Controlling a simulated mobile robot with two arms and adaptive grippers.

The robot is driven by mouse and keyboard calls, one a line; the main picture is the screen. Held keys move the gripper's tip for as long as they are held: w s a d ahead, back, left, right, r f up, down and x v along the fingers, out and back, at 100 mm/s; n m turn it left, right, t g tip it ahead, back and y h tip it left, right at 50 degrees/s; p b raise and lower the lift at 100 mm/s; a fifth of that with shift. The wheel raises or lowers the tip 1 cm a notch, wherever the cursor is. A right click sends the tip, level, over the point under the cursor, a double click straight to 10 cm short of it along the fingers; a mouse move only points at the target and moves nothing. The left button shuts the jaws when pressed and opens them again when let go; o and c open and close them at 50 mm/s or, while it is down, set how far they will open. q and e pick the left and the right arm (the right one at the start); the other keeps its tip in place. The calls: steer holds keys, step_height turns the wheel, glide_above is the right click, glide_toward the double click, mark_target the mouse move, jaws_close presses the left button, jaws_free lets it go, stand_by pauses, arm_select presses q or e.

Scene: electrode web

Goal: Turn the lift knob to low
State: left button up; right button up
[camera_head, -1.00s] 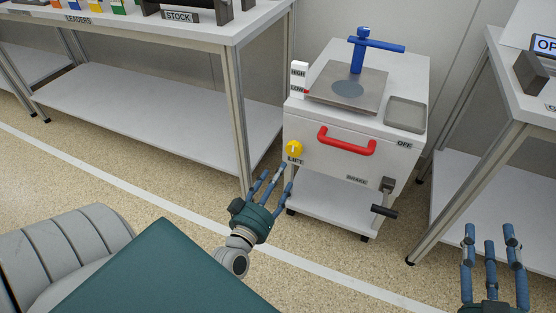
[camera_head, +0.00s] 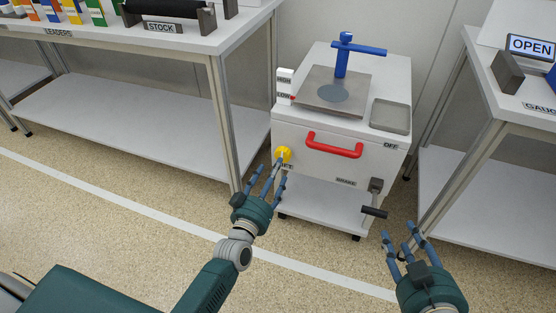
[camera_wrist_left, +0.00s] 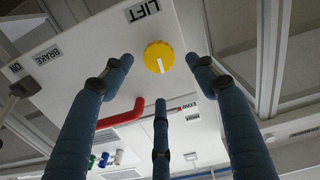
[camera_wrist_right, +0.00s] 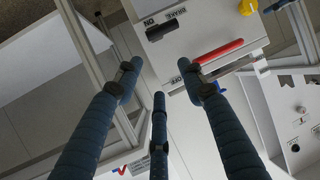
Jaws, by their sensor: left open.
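The yellow lift knob (camera_head: 284,154) is on the front of the white cart (camera_head: 300,135), above the LIFT label. In the left wrist view the knob (camera_wrist_left: 159,57) shows a white line pointing away from that label. A HIGH/LOW scale (camera_head: 285,84) stands at the cart's upper left edge, with a small red marker beside LOW. My left gripper (camera_head: 275,171) is open just in front of and below the knob, fingers spread to either side of it; contact cannot be told. My right gripper (camera_head: 404,239) is open and empty at the lower right of the cart.
The cart also has a red handle (camera_head: 334,145), a black brake lever (camera_head: 374,211) and a blue T-handle (camera_head: 343,53) on its top plate. A long table (camera_head: 130,100) stands to the left and another table (camera_head: 480,190) to the right. The floor in front is clear.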

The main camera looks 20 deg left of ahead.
mark_target(281, 155)
arm_select(q)
steer(key=w+b, duration=0.1)
steer(key=w, duration=0.5)
steer(key=shift+w+b, duration=0.3)
steer(key=shift+b, duration=0.1)
steer(key=shift+d+r, duration=0.1)
steer(key=shift+r, duration=0.05)
steer(key=c, duration=1.1)
arm_select(e)
step_height(281, 155, up, 11)
steer(key=w+a+t+y, duration=0.1)
steer(key=w+a+t, duration=0.1)
steer(key=t, duration=0.3)
steer(key=shift+w+y, duration=0.4)
steer(key=shift+w, duration=0.05)
